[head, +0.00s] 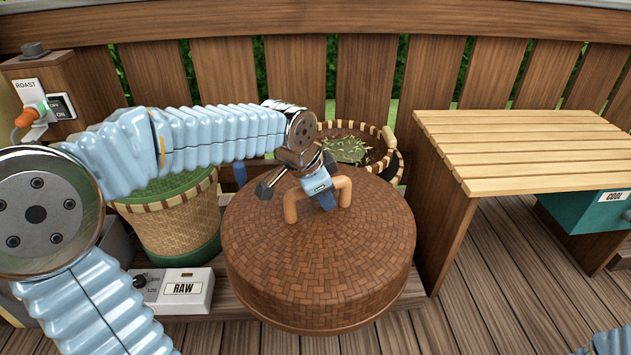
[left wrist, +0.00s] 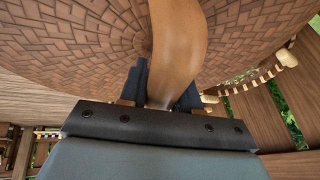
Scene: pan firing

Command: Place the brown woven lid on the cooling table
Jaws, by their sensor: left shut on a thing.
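The brown woven lid (head: 330,270) is a large round disc with a tan arched handle, in the middle of the head view. My left gripper (head: 318,188) is shut on the lid's handle; the left wrist view shows the handle (left wrist: 178,50) between the dark fingers, with the woven surface (left wrist: 80,40) beyond. The lid looks held above the deck, partly in front of a basket with green leaves (head: 345,150). The cooling table (head: 520,150) is light slatted wood at the right, its top bare. The lid is left of it. My right gripper is not in view.
A green-topped woven basket (head: 175,225) stands left of the lid, behind my left arm. A teal box marked COOL (head: 590,210) sits by the table. A wooden fence (head: 240,70) closes the back.

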